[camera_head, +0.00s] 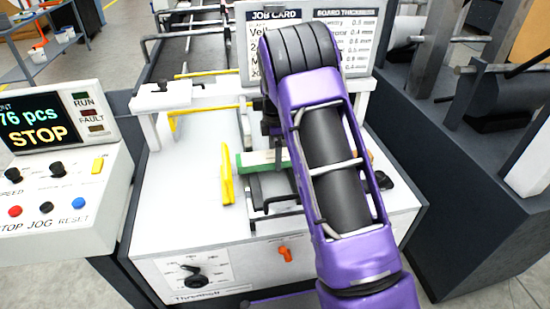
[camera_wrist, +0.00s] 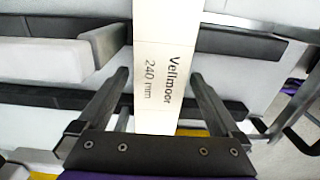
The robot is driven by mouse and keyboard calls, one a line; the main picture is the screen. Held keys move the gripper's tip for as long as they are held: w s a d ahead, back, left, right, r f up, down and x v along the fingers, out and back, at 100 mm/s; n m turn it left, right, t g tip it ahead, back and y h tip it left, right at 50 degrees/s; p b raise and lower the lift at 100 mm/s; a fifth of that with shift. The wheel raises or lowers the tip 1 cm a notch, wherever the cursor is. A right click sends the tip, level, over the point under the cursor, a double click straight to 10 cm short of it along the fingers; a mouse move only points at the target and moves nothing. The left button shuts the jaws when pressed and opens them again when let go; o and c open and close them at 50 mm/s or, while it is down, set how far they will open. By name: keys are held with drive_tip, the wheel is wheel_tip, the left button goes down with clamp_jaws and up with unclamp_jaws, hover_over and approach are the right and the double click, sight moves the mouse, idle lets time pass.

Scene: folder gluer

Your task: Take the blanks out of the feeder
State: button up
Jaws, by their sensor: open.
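In the wrist view a cream-white piece printed "Vellmoor 240 mm" (camera_wrist: 157,45), apparently the blanks, runs from the top edge down between the fingers of my gripper (camera_wrist: 158,76). My gripper is open, one finger on each side of it; I cannot tell whether they touch it. In the head view the feeder (camera_head: 195,200) is a white-topped bed with an upright yellow guide (camera_head: 227,175). A green and pale piece (camera_head: 258,160) lies across it beside my arm; whether it is part of the blanks is unclear.
A control panel (camera_head: 60,190) at left reads "76 pcs" and "STOP". A job card board (camera_head: 262,35) stands behind the feeder, partly hidden by my arm. A white crossbar (camera_head: 185,97) spans the feeder. Dark machinery (camera_head: 455,190) stands close at right. An orange lever (camera_head: 285,254) is on the front.

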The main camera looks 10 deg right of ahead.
drive_tip(key=shift+f, duration=0.2)
drive_tip(key=shift+c, duration=0.3)
drive_tip(key=shift+r, duration=0.1)
clamp_jaws()
